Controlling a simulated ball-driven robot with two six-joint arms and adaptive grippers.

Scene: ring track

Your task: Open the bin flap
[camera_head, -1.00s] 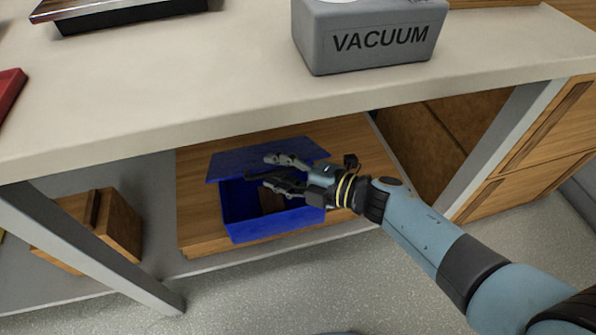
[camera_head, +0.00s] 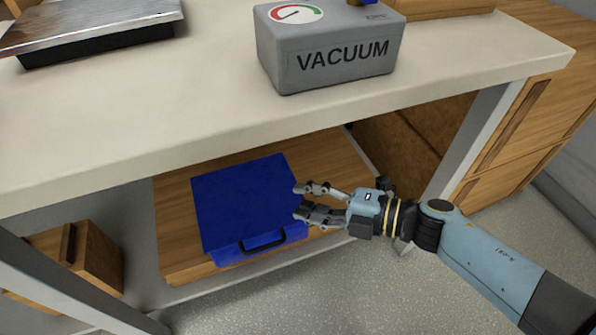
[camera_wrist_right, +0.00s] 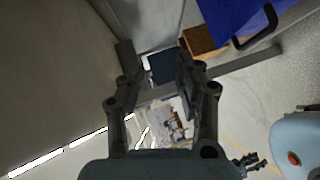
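A blue bin (camera_head: 262,243) sits on the wooden board of the lower shelf. Its blue flap (camera_head: 243,200) lies over the top and hides the inside. I cannot tell if the flap is fully down. In the wrist view the blue flap (camera_wrist_right: 243,18) shows at the top right. My right gripper (camera_head: 302,200) is at the flap's right edge in the head view. Its fingers are apart with nothing between them, also in the wrist view (camera_wrist_right: 152,80). My left gripper is out of view.
The counter (camera_head: 120,130) overhangs the bin, with a grey VACUUM box (camera_head: 335,60) on top. Grey legs (camera_head: 475,135) flank the opening. Floor is clear in front.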

